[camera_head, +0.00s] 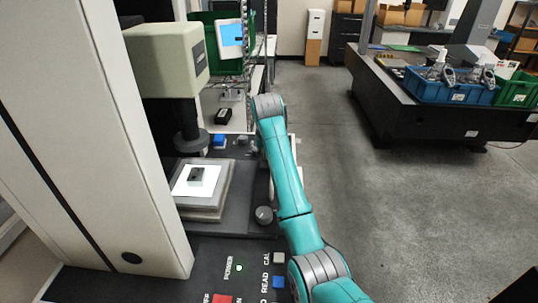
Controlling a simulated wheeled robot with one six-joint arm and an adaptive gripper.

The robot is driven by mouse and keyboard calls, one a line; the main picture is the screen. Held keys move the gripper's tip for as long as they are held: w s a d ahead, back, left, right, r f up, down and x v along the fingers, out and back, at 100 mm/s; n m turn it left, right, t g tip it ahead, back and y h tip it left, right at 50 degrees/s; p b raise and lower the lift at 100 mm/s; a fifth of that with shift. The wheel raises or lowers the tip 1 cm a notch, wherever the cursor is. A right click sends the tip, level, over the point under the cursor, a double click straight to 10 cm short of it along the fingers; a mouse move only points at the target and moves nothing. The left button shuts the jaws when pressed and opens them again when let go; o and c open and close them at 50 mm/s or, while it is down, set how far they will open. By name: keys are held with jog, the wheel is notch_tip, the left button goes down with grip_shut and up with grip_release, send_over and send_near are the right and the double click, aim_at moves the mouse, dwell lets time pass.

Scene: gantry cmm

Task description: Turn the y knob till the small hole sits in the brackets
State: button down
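A small grey block (196,175) lies on the bright white plate (184,188) of the stage, below the dark lens barrel (190,140) of the measuring machine. Its small hole is too small to make out. A round grey knob (264,215) stands at the stage's front right corner, just left of my teal arm. A smaller dark knob-like shape (244,142) shows at the stage's far right. I cannot read which is the y knob. The tilted screen (231,36) is lit blue, and no brackets can be made out. My gripper is not visible; my arm links hide that area.
The machine's tall pale column (90,130) fills the left. The front panel has a green light (239,268), a red button (222,299) and a blue button (279,282). A dark bench (410,115) with blue (455,93) and green bins stands right. Open floor lies between.

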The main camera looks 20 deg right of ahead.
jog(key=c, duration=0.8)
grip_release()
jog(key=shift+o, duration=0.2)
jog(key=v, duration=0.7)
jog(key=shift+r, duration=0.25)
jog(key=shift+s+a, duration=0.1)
